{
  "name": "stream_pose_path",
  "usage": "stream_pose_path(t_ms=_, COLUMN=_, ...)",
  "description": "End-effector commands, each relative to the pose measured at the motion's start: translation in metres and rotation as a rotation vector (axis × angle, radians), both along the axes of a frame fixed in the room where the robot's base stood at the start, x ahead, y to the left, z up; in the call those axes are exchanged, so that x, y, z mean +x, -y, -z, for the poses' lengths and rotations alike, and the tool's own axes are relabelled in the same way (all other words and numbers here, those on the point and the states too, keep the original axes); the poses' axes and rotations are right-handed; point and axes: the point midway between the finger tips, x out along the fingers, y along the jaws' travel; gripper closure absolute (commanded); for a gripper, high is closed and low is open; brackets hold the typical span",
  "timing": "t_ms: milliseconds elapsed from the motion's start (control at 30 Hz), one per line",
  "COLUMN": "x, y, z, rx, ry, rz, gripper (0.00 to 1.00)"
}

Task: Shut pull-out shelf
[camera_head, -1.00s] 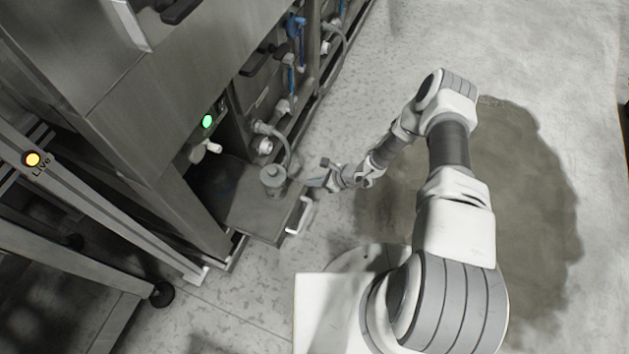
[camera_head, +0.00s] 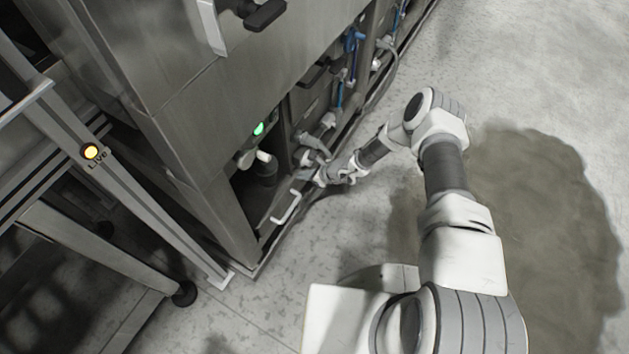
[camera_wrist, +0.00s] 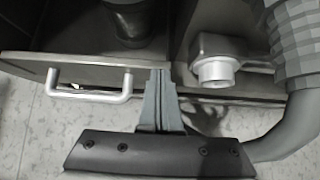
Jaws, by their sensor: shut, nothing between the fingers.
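The pull-out shelf (camera_wrist: 35,70) is a flat metal panel with a white handle on its front edge, low in the machine's opening. In the head view the shelf's white handle (camera_head: 286,207) sits near the line of the machine's front. A dark cylindrical container (camera_wrist: 130,20) stands on the shelf. My gripper (camera_wrist: 158,75) is shut and empty, its fingertips at the shelf's front edge, right of the handle. In the head view my gripper (camera_head: 308,175) is small and partly merges with the pipes.
A pipe fitting (camera_wrist: 215,70) and a thick ribbed hose (camera_wrist: 295,60) are close at the right of my gripper. A sloping metal frame (camera_head: 130,190) stands at the left. The floor (camera_head: 330,235) before the machine is clear.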

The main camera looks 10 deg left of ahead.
Motion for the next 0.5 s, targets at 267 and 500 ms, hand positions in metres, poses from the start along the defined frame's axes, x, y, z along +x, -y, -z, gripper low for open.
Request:
stream_pose_path(t_ms=267, x=0.005, y=-0.012, z=0.001, rx=-0.001, ry=-0.001, rz=-0.001, gripper=1.00)
stream_pose_path(t_ms=500, x=0.007, y=-0.015, z=0.000, rx=0.003, ry=0.002, rz=0.001, gripper=1.00)
